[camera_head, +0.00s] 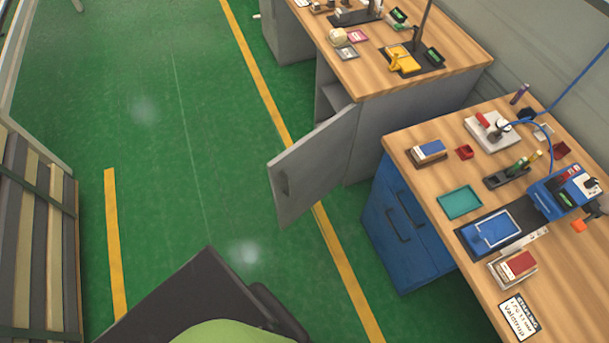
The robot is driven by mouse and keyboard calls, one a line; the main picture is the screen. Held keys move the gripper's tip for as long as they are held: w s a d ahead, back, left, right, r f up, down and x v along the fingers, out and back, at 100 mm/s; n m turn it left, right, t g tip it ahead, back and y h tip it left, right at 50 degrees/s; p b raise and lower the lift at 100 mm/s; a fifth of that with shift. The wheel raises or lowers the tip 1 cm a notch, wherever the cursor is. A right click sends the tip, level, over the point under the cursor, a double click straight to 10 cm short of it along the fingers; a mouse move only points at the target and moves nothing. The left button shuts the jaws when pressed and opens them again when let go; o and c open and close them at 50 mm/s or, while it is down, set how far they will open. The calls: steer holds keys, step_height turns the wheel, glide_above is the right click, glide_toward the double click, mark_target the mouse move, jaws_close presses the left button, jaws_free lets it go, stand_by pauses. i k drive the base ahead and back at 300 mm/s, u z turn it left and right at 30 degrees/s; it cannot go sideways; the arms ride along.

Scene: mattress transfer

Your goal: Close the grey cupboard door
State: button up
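The grey cupboard door (310,172) stands wide open in the middle of the head view. It swings out from the grey cupboard (385,130) under the far wooden workbench (440,62) and reaches over the yellow floor line. A dark recessed handle (284,185) shows near its free edge. Part of the cupboard's inside (335,95) is visible behind the door. My gripper is not in view. Dark and green parts at the bottom of the picture appear to be my own body, apart from the door.
A blue drawer cabinet (400,225) stands under the nearer workbench (425,180), right of the door. Stacked mattress-like slabs (38,240) stand at the left. Green floor (160,150) is clear left of the door. Yellow lines (115,245) mark the floor.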

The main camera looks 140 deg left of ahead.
mark_target(303, 174)
steer(key=z, duration=0.2)
steer(key=k, duration=0.15)
steer(key=u, duration=3.2)
steer(key=k, duration=0.15)
steer(key=u, duration=0.9)
steer(key=i, duration=1)
steer(key=u, duration=1.65)
steer(key=k, duration=0.75)
steer(key=u, duration=0.1)
